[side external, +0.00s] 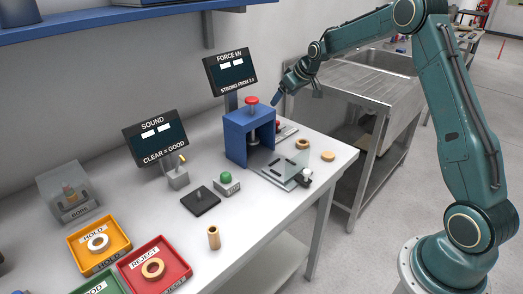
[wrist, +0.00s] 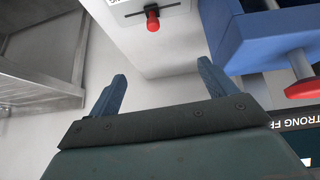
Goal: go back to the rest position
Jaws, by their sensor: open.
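My gripper (side external: 283,91) is raised in the air at the back right of the bench in the side view, beside the top of the blue press (side external: 237,140) with its red knob. In the wrist view its two blue fingers (wrist: 160,90) stand wide apart with nothing between them. The blue press (wrist: 232,40) also shows at the right edge of the wrist view, apart from the fingers.
The white bench (side external: 265,205) holds a yellow HOLD tray (side external: 123,246), a red REJECT tray (side external: 187,272), a green button box (side external: 227,184), several rings and a tan cylinder (side external: 213,238). The force screen (side external: 230,70) stands just left of my gripper. A metal sink table (side external: 375,100) stands behind.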

